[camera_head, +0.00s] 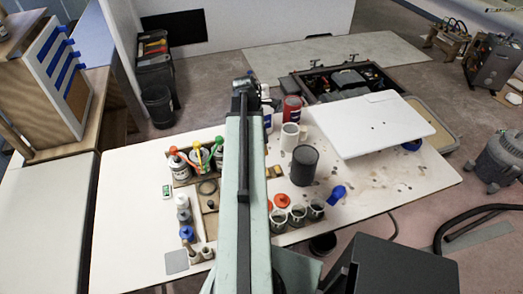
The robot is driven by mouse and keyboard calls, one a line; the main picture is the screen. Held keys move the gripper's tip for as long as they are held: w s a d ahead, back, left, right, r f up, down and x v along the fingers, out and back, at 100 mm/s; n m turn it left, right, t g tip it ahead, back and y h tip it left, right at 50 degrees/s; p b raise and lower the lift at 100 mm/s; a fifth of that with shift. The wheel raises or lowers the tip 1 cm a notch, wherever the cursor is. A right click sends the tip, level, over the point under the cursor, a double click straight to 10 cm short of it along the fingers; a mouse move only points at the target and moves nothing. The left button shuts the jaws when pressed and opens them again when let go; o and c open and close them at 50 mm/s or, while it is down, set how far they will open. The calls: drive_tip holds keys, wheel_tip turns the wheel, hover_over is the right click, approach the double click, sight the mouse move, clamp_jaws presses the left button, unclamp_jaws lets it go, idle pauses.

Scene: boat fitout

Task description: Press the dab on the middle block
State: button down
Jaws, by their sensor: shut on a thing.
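My arm reaches up the middle of the picture from the bottom edge, over a long white worktable (130,225), to a dark joint at its far end. My gripper cannot be made out; the arm seems to hide it and part of the table. I cannot make out a dab or a row of blocks with a clear middle one. A small brown-yellow block-like piece (274,171) lies just right of my arm.
Left of my arm stand jars with coloured tools (180,168) and small bottles (184,210). Right of it stand a dark can (304,164), several open cups (297,215), a blue piece (337,194) and a raised white panel (372,125). The table's left part is clear.

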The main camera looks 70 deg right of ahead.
wheel_tip(320, 180, down, 5)
drive_tip(key=m+b, duration=0.2)
drive_tip(key=m, duration=0.1)
drive_tip(key=shift+f+b, duration=0.1)
drive_tip(key=shift+b, duration=0.25)
drive_tip(key=shift+w+m, duration=0.1)
drive_tip(key=shift+m, duration=0.3)
wheel_tip(320, 180, down, 6)
drive_tip(key=b, duration=0.6)
drive_tip(key=shift+f+b, duration=0.5)
drive_tip(key=shift+b, duration=0.05)
idle(0.9)
drive_tip(key=shift+r, duration=0.1)
wheel_tip(320, 180, up, 7)
drive_tip(key=p, duration=0.7)
